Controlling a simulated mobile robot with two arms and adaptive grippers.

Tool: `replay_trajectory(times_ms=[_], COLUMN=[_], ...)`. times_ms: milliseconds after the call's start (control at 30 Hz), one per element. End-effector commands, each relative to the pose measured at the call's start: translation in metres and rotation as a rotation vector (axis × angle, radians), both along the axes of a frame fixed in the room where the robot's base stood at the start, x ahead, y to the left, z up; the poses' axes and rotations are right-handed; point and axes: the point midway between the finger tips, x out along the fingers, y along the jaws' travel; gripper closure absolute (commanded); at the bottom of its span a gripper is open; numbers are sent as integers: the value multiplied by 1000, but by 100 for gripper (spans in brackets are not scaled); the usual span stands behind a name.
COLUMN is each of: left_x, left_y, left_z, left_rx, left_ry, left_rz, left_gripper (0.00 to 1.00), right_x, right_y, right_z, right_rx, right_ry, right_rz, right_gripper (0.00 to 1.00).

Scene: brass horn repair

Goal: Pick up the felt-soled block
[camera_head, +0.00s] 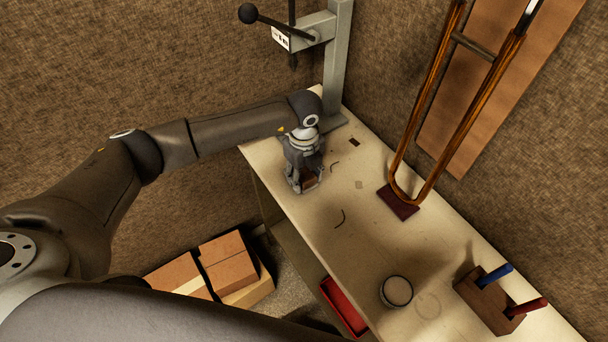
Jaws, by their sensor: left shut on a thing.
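My left gripper (304,186) points down at the far left part of the pale workbench (352,245), close to its left edge. It is shut on a small brown block (309,181), which shows only partly between the fingers. I take this to be the felt-soled block; its sole is hidden. I cannot tell whether the block touches the bench top. My right gripper is not in view.
A grey press stand (338,65) rises behind my left gripper. A brass slide (426,115) leans on the wall, its bow on a dark red pad (398,202). A round tin (396,291) and a wooden tool holder (485,300) stand nearer. Cardboard boxes (228,262) lie below.

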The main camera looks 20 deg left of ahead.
Motion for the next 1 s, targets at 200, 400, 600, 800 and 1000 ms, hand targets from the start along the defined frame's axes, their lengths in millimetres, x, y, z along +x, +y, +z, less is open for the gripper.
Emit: replay_trajectory(times_ms=[200,400,600,800,1000], left_x=[1,-16,-42,-75,-107], left_y=[0,-1,-5,-7,-11], left_z=[21,45,77,96,111], left_rx=[1,1,0,1,0], left_ry=[-4,-3,-5,-3,-3], left_rz=[-1,-4,-4,-3,-3], left_gripper=[80,80,80,80,80], right_x=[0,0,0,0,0], right_y=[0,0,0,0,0], right_z=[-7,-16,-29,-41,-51], right_rx=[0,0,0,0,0], right_ry=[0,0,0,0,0], right_rz=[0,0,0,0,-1], right_gripper=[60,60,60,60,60])
